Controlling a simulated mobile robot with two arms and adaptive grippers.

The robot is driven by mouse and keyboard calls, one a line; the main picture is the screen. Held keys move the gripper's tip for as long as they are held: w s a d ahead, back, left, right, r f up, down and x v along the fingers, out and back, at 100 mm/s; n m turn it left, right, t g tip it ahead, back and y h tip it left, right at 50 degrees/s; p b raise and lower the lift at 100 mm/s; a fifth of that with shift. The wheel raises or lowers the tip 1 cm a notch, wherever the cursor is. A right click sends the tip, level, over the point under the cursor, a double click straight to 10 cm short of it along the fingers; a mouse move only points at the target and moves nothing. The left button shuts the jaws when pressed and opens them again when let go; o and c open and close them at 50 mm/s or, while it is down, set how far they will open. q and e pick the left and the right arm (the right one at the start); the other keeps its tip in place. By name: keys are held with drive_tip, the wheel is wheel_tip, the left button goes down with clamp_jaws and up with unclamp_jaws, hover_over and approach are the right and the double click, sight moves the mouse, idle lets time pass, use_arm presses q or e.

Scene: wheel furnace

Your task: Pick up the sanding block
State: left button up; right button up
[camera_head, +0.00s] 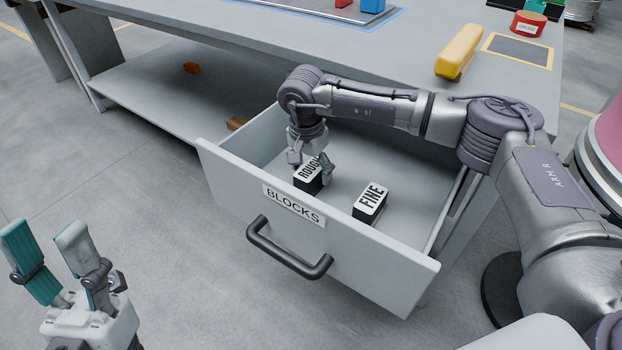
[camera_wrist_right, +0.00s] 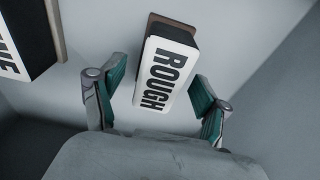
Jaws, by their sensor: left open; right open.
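The sanding block marked ROUGH (camera_head: 307,180) lies in the open drawer labelled BLOCKS (camera_head: 347,255). A second block marked FINE (camera_head: 370,203) lies to its right in the same drawer. My right gripper (camera_head: 310,163) is over the ROUGH block inside the drawer. In the right wrist view the ROUGH block (camera_wrist_right: 167,75) lies between the two fingers of my open right gripper (camera_wrist_right: 158,98), with gaps on both sides. The FINE block (camera_wrist_right: 25,40) is cut off at that view's left edge. My left gripper (camera_head: 48,245) is open and empty over the floor at the lower left.
The drawer's front has a dark handle (camera_head: 285,250). The workbench top (camera_head: 300,45) above holds a yellow block (camera_head: 459,50), a red tin (camera_head: 528,24) and a dark framed pad (camera_head: 519,50). The drawer walls stand close around my right gripper. The floor at left is clear.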

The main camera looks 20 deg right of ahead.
drive_tip(key=shift+f, duration=0.25)
idle(0.6)
drive_tip(key=c, duration=1.3)
drive_tip(key=shift+r, duration=0.15)
